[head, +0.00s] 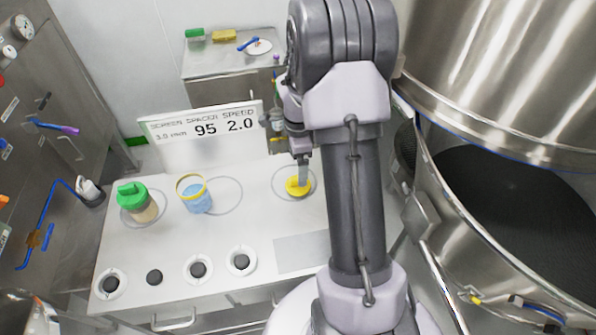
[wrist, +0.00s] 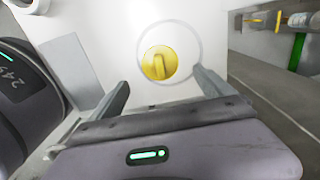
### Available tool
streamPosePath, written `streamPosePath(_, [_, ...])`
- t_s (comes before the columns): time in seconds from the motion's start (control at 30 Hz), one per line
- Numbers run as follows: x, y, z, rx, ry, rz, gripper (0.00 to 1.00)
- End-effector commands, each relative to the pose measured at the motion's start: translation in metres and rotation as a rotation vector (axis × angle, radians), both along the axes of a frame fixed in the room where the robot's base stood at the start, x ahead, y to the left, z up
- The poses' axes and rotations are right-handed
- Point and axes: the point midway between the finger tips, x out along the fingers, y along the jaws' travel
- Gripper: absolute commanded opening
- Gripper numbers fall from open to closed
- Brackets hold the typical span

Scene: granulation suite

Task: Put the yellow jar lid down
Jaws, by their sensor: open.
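The yellow jar lid (head: 298,187) lies on the white worktop inside a drawn circle on the right part of the surface. In the wrist view the yellow jar lid (wrist: 158,63) shows its raised grip bar and sits left of centre in the circle. My gripper (wrist: 162,86) is open, with its two fingers apart and nothing between them. The lid lies past the fingertips in that view. In the head view my gripper (head: 303,172) is over the lid and partly hidden by my arm. An open jar with a yellow rim and blue contents (head: 196,197) stands left of the lid.
A green-lidded jar (head: 138,201) stands at the left in its own circle. Several dark round knobs (head: 198,269) line the front. A sign (head: 205,128) stands behind the worktop. A large steel vessel (head: 500,80) is at the right. An empty circle lies beside the open jar.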

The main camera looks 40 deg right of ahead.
Motion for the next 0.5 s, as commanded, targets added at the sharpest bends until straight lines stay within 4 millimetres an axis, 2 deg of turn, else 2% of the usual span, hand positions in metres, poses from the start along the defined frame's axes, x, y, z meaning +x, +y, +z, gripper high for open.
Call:
streamPosePath(0.03, [0.001, 0.0, 0.017, -0.001, -0.003, 0.001, 0.92])
streamPosePath(0.13, [0.0, 0.0, 0.035, -0.001, -0.002, 0.0, 0.92])
streamPosePath(0.37, [0.0, 0.002, 0.049, 0.0, -0.003, 0.008, 0.92])
streamPosePath(0.43, [0.001, 0.014, 0.067, -0.007, -0.028, 0.073, 0.92])
streamPosePath(0.47, [0.0, 0.025, 0.082, -0.012, -0.047, 0.128, 0.92])
streamPosePath(0.5, [-0.003, 0.045, 0.107, -0.021, -0.082, 0.226, 0.92])
